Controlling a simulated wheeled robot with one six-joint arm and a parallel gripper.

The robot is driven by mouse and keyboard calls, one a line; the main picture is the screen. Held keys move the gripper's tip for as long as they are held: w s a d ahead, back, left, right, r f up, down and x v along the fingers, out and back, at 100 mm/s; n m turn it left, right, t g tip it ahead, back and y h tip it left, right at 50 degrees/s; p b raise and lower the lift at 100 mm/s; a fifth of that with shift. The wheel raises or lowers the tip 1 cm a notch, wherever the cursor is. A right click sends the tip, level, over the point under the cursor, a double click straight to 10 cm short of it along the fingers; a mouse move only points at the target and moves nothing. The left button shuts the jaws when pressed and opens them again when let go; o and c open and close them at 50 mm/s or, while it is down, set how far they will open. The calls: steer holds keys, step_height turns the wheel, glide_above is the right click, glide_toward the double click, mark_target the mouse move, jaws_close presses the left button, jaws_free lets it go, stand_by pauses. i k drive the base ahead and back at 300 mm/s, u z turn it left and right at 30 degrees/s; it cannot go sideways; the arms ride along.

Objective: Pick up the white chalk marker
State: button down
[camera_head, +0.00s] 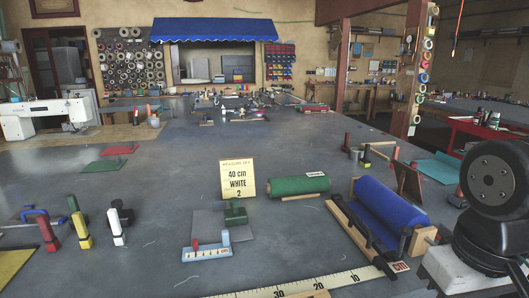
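A white block-shaped piece (117,228), which looks like the white chalk marker, stands upright on the grey table (150,265) at the left. A yellow one (81,231) and a red one (48,233) of similar shape stand to its left. A black piece (123,212) is close behind the white one; I cannot tell whether they touch. My black arm parts fill the right edge of the view, far from the white piece. No fingertips of my gripper show.
A "40 cm WHITE 2" card (238,179), a green roll (298,185) and a blue canvas roll (378,213) on a wooden stand occupy the middle and right. A pale blue holder (206,249) lies in front of the card. Table between white piece and holder is mostly clear.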

mark_target(119, 237)
steer(key=u, duration=1.35)
